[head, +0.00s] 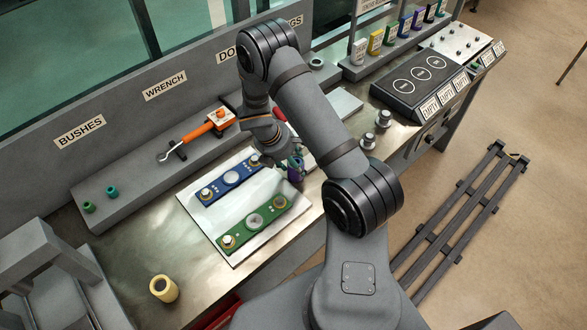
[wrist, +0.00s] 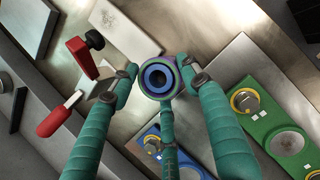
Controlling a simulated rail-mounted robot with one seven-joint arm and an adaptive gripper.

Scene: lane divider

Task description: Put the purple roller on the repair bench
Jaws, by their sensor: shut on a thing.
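The purple roller (wrist: 171,64) is between the fingertips of my gripper (wrist: 157,80) in the wrist view. In the head view a little of the purple roller (head: 296,172) shows below my gripper (head: 290,160), beside the right edge of the white mat. My gripper is shut on it. The metal-topped bench (head: 140,250) lies below. I cannot tell whether the roller touches the surface.
A blue plate (head: 212,190) and a green plate (head: 240,232) lie on the white mat (head: 205,222). A yellow roller (head: 163,289) stands at the front left. An orange-handled wrench (head: 195,135) rests behind. Two metal pieces (head: 383,118) stand at right. The bench front is mostly clear.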

